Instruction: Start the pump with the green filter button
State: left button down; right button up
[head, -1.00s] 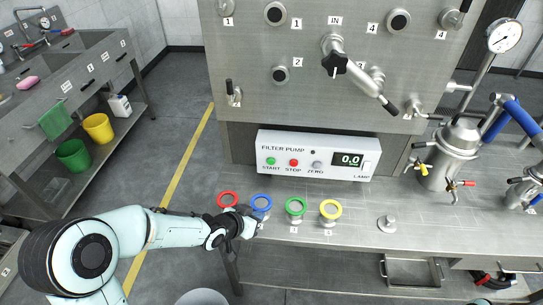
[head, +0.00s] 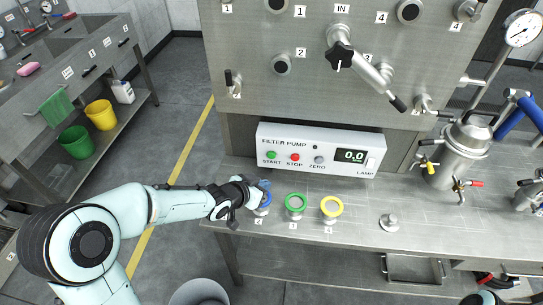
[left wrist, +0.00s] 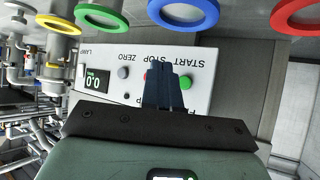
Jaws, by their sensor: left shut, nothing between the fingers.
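The white filter pump panel (head: 335,143) is on the front of the steel unit, its display (head: 356,155) reading 0.0. Its green START button (head: 271,155) is left of the red STOP button (head: 295,157) and the grey ZERO knob (head: 319,160). My left gripper (head: 262,188) is shut and empty, below and left of the panel, over the bench by the blue ring. In the left wrist view the panel shows upside down; the shut fingers (left wrist: 162,86) overlap it beside the green button (left wrist: 185,82) and partly hide the red button. I cannot tell any contact.
Blue (head: 265,199), green (head: 296,202) and yellow (head: 331,206) ringed filters stand on the bench below the panel. The red ring (left wrist: 298,14) shows in the left wrist view. A black-handled valve arm (head: 340,55) juts out above the panel. A steel vessel (head: 458,150) stands to the right.

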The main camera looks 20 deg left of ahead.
aim_at(272, 155)
pick_arm(q)
jog(key=w+a+p, duration=0.2)
jog(key=w, duration=0.5)
jog(key=shift+w, duration=0.3)
pick_arm(e)
jog(key=shift+w+r, duration=0.45)
jog(key=shift+r, duration=0.35)
jog(key=shift+w+r, duration=0.45)
jog(key=shift+r, duration=0.3)
pick_arm(q)
jog(key=shift+p, duration=0.3)
pick_arm(e)
jog(key=shift+r, duration=0.1)
pick_arm(q)
jog(key=shift+w+a, duration=0.1)
jog(key=shift+w, duration=0.35)
pick_arm(e)
jog(key=shift+w+r, duration=0.25)
